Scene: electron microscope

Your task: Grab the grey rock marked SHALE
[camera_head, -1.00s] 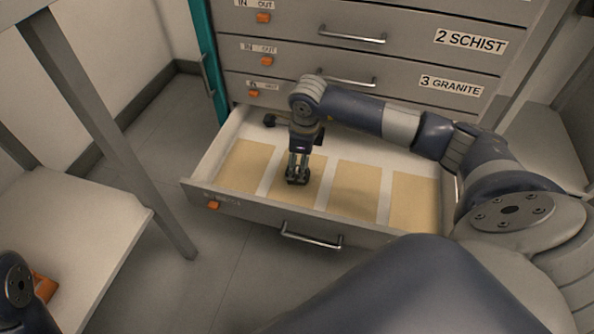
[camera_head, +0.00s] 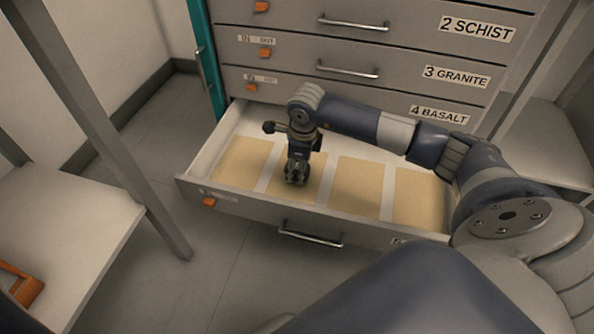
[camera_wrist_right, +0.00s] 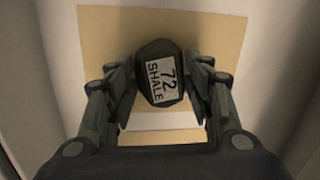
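The dark grey rock (camera_wrist_right: 158,60) carries a white label reading "72 SHALE" in the right wrist view. It is over a tan pad (camera_wrist_right: 225,30) in the open drawer (camera_head: 335,223). My right gripper (camera_head: 297,178) reaches down into the drawer, over the second tan pad from the left. In the wrist view its fingers (camera_wrist_right: 161,85) lie on both sides of the rock and appear to press against it. In the head view the rock is hard to tell from the dark fingertips. I cannot tell whether it is clear of the pad. My left gripper is not in view.
The drawer's other tan pads (camera_head: 356,187) look bare. Closed drawers labelled SCHIST, GRANITE and BASALT (camera_head: 440,114) rise behind the arm. A pale table (camera_head: 65,235) with an orange object (camera_head: 22,284) stands at the left, with a grey post (camera_head: 165,235) beside it.

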